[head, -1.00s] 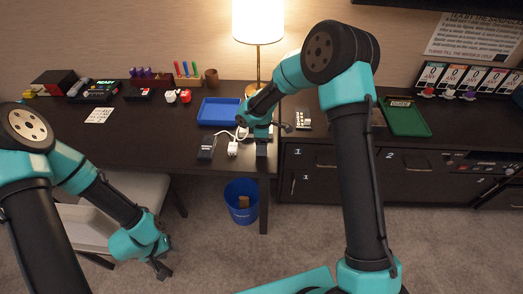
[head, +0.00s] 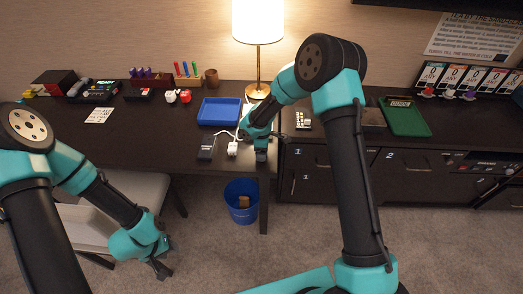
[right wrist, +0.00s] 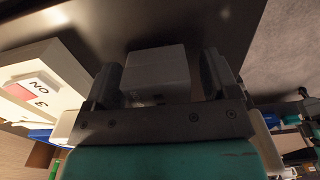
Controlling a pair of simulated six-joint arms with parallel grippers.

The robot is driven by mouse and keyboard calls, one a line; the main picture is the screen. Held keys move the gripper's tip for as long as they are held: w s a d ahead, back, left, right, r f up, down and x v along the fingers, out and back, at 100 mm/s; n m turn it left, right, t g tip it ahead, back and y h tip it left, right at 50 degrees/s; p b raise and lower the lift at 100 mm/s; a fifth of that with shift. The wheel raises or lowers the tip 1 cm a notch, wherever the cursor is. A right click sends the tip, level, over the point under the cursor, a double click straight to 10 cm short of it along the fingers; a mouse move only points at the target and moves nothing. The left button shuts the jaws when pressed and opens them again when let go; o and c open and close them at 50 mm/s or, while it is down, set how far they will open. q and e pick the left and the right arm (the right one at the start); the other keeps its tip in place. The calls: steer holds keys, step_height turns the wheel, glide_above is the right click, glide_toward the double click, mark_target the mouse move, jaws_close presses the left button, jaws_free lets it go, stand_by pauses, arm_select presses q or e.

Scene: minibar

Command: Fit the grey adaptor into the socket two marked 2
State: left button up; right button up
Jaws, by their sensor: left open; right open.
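In the right wrist view a grey block, which looks like the grey adaptor (right wrist: 158,72), lies between the two spread fingers of my right gripper (right wrist: 159,85). The jaws are open around it; contact is not clear. In the head view my right gripper (head: 261,157) is low over the front edge of the desk and hides the adaptor. A white block (head: 232,148) with a white cable stands just left of it. A white block with a "3" and a red patch (right wrist: 42,88) shows in the wrist view. No socket marked 2 is readable. My left gripper (head: 162,269) is open and empty, low at the left.
A black box (head: 206,148) lies left of the white block. A blue tray (head: 219,111) and a lamp (head: 257,60) are behind. A blue bin (head: 241,201) stands on the floor below. Drawers marked 1 and 2 (head: 405,161) are to the right.

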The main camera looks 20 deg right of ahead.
steer(key=c, duration=1)
steer(key=shift+c, duration=0.2)
steer(key=shift+r, duration=1.75)
steer(key=s+a, duration=0.2)
steer(key=s, duration=0.5)
steer(key=s+a+r, duration=0.1)
steer(key=s+a, duration=0.1)
steer(key=s, duration=0.6)
steer(key=shift+s+a+r, duration=0.2)
steer(key=shift+a+r, duration=0.05)
steer(key=shift+w, duration=0.1)
